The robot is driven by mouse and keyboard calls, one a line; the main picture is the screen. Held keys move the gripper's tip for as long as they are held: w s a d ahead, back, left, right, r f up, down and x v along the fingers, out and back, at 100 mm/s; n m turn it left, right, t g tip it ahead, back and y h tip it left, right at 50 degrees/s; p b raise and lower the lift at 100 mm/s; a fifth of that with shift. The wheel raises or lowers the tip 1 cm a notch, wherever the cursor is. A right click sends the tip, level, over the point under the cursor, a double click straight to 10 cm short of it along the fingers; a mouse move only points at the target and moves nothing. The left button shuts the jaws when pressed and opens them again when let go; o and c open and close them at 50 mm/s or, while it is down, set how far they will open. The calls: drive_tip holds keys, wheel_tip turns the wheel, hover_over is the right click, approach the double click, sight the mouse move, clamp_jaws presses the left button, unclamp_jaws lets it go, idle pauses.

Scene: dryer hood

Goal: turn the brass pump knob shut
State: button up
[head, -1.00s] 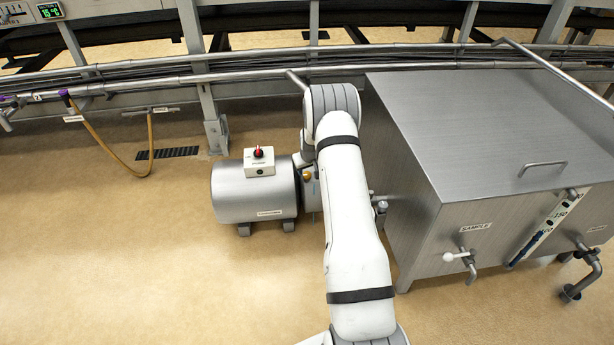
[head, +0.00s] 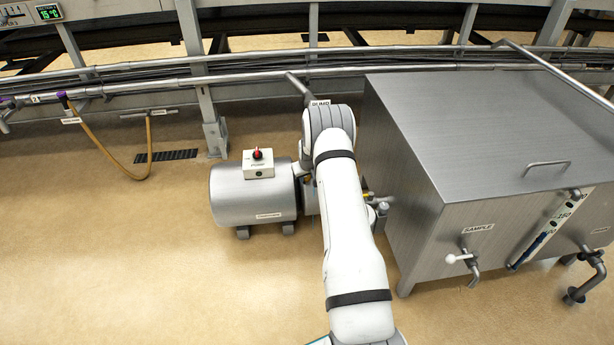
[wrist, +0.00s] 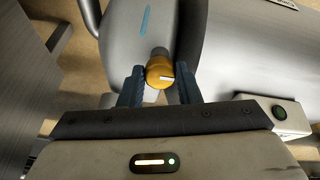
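The brass pump knob (wrist: 160,72) is a short round golden cap with a pale mark on its face. It sits on a stub on the grey pump body. In the wrist view my gripper (wrist: 160,78) has one dark finger on each side of the knob, very close to it. I cannot tell whether the fingers press on it or leave a thin gap. In the head view my white arm hides the knob and the gripper. The pump's grey motor (head: 252,194) shows left of the arm.
A white switch box with a red knob (head: 258,162) sits on the motor. A large steel tank (head: 480,130) stands close on the right, with a sample tap (head: 462,258). Pipes (head: 250,72) run behind. The floor at left is open.

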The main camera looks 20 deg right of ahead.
drive_tip(key=c, duration=0.4)
drive_tip(key=shift+c, duration=0.2)
drive_tip(key=shift+m, duration=0.3)
drive_tip(key=m, duration=0.3)
drive_tip(key=shift+m, duration=0.3)
drive_tip(key=m, duration=0.4)
drive_tip(key=shift+b, duration=0.3)
drive_tip(key=m, duration=0.9)
drive_tip(key=shift+d+m, duration=0.1)
drive_tip(key=shift+m, duration=0.2)
